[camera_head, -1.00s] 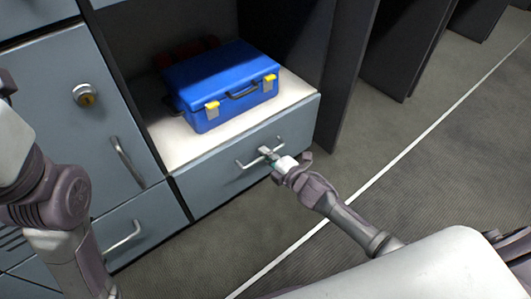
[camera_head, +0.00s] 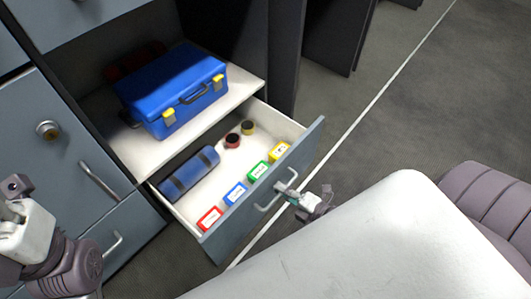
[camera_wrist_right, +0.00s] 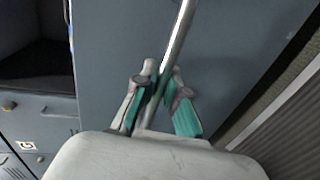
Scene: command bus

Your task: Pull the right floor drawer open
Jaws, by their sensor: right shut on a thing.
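The right floor drawer (camera_head: 262,205) stands pulled well out below the open shelf, its inside showing. It holds a blue roll (camera_head: 189,174), several small coloured boxes (camera_head: 235,193) along its front, and two small rolls of tape (camera_head: 240,133). My right gripper (camera_head: 290,193) is shut on the handle (camera_head: 266,207) of this drawer. In the right wrist view the right gripper (camera_wrist_right: 160,92) has its green-padded fingers around the metal handle bar (camera_wrist_right: 178,40). My left gripper (camera_head: 14,198) is at the left edge, its fingers mostly not visible.
A blue case (camera_head: 172,88) with yellow latches sits on the white shelf (camera_head: 150,150) above the drawer. A closed cabinet door (camera_head: 65,145) and a closed lower drawer (camera_head: 125,240) are at left. Dark panels (camera_head: 333,35) stand behind. The floor (camera_head: 450,100) at right is clear.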

